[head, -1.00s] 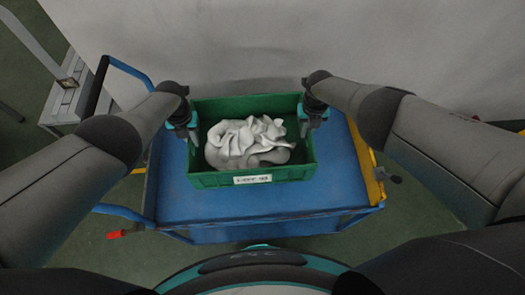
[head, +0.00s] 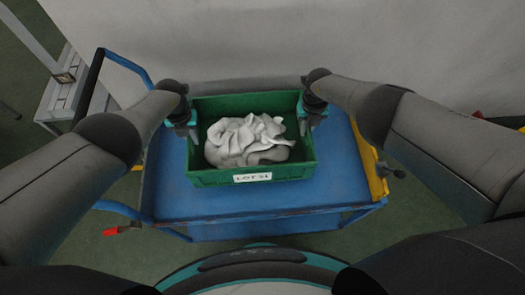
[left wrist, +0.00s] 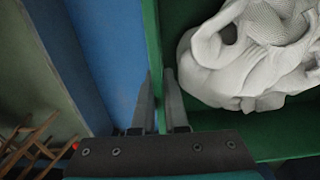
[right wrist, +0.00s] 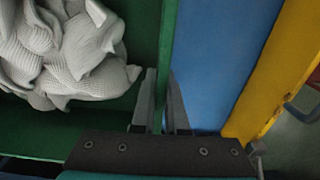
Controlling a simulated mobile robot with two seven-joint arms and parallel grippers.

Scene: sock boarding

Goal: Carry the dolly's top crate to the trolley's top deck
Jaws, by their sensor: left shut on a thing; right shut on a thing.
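The green crate (head: 222,178), with a white label on its near wall, holds a pile of pale grey socks (head: 247,140). It is over the trolley's blue top deck (head: 255,203); I cannot tell whether it rests on the deck or hangs just above it. My left gripper (head: 192,127) is shut on the crate's left wall, and the wall shows between its fingers in the left wrist view (left wrist: 161,100). My right gripper (head: 303,118) is shut on the right wall, which also shows between its fingers in the right wrist view (right wrist: 161,100). The dolly is not identifiable.
The trolley has a blue tubular handle (head: 127,65) at the left and a yellow strip (head: 368,160) at its right edge. A pale wall (head: 240,40) stands close behind. A grey bench-like unit (head: 60,100) is at the far left. Bare deck lies in front of the crate.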

